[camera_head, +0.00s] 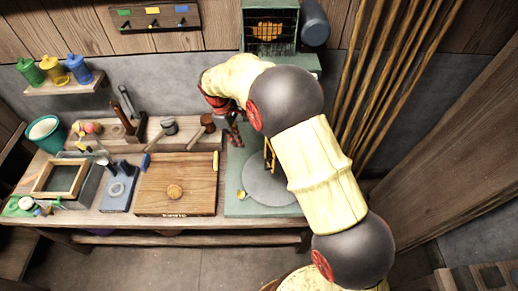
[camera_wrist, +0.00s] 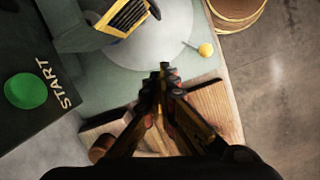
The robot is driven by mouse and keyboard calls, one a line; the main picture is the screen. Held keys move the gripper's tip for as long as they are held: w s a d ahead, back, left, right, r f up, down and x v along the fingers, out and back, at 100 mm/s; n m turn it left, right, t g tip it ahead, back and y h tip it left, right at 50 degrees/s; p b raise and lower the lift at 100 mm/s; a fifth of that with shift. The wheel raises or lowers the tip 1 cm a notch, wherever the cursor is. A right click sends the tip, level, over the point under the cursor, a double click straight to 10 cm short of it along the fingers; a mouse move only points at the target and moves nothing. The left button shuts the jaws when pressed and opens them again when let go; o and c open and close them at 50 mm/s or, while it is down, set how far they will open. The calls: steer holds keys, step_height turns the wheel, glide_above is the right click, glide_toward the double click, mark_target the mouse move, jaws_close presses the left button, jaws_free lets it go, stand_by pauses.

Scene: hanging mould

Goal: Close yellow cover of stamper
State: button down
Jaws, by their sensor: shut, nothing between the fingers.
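The stamper's green base (camera_head: 236,160) stands at the right end of the workbench, with a round grey plate (camera_head: 270,185) on it. A yellow frame with dark bars (camera_wrist: 128,14), which looks like the cover, shows at the top of the wrist view, cut by the edge. Part of it shows in the head view (camera_head: 269,155), mostly behind my arm. I cannot tell how far it is open. A yellow ball knob (camera_wrist: 206,50) on a thin rod is beside the grey plate. My gripper (camera_wrist: 165,70) is shut and empty, apart from the frame and knob.
A green START button (camera_wrist: 25,91) is on a dark panel at left in the wrist view. A wooden board (camera_head: 176,184) lies left of the stamper. Tall poles (camera_head: 385,75) lean at the right. A caged machine (camera_head: 268,28) stands behind.

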steer(key=s+d+f+n+b, duration=0.1)
steer(key=s+d+f, duration=0.1)
steer(key=d+f, duration=0.4)
steer(key=shift+x, duration=1.8)
steer(key=shift+a, duration=0.15)
